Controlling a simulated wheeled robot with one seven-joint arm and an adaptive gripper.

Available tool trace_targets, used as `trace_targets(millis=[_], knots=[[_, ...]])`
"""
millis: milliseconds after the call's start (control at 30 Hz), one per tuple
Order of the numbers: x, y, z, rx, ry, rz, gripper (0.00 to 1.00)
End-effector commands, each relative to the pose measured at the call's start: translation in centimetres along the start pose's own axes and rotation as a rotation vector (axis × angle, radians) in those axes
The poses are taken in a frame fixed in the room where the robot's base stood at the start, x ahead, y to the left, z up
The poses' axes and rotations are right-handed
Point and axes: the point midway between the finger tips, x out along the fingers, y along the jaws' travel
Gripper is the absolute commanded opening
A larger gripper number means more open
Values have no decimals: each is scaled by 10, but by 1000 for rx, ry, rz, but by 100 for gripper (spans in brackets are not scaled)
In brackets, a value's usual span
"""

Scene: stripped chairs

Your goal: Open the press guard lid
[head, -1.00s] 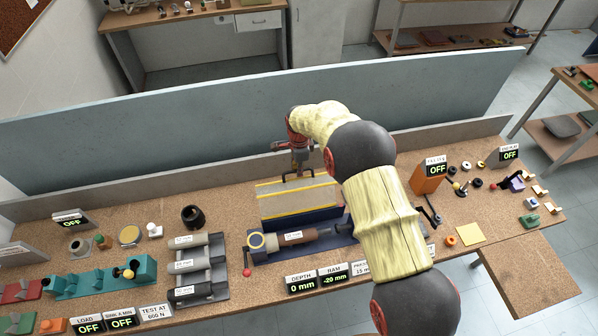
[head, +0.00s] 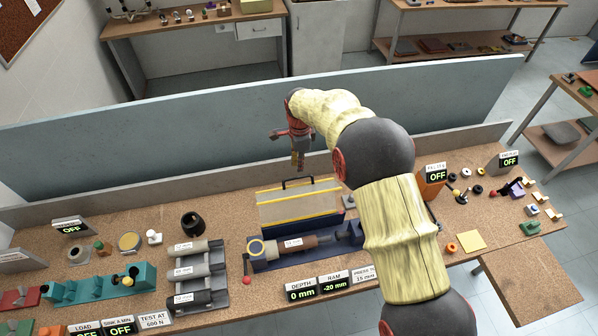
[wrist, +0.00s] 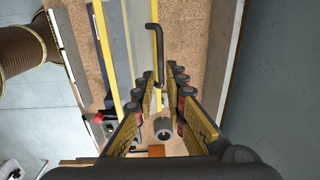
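The press guard lid (head: 285,207) is a grey panel with yellow stripes at the back of the dark blue press (head: 262,262). It appears raised, with a brown cylinder (head: 297,243) showing uncovered in front of it. Its black bar handle (head: 298,181) is at the top edge. In the wrist view the lid (wrist: 138,40) and handle (wrist: 156,55) lie beyond the fingertips. My gripper (head: 298,160) hangs above and slightly behind the handle, apart from it.
A red-knobbed lever (head: 247,280) is at the press's left end. Depth and ram displays (head: 318,290) stand in front. A rack of grey cylinders (head: 195,272) is on the left. A tall blue-grey partition (head: 180,135) stands behind the bench. An orange block (head: 432,190) is on the right.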

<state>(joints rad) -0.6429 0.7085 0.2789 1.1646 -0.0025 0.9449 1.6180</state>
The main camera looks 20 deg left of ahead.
Motion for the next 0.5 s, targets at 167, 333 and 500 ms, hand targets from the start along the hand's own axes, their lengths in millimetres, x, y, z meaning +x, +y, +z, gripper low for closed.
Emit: trace_targets(millis=[167, 333, 500], knots=[[-24, -1, 0, 0, 0, -1, 13], [-32, -1, 0, 0, 0, -1, 13], [-32, 0, 0, 0, 0, -1, 13]])
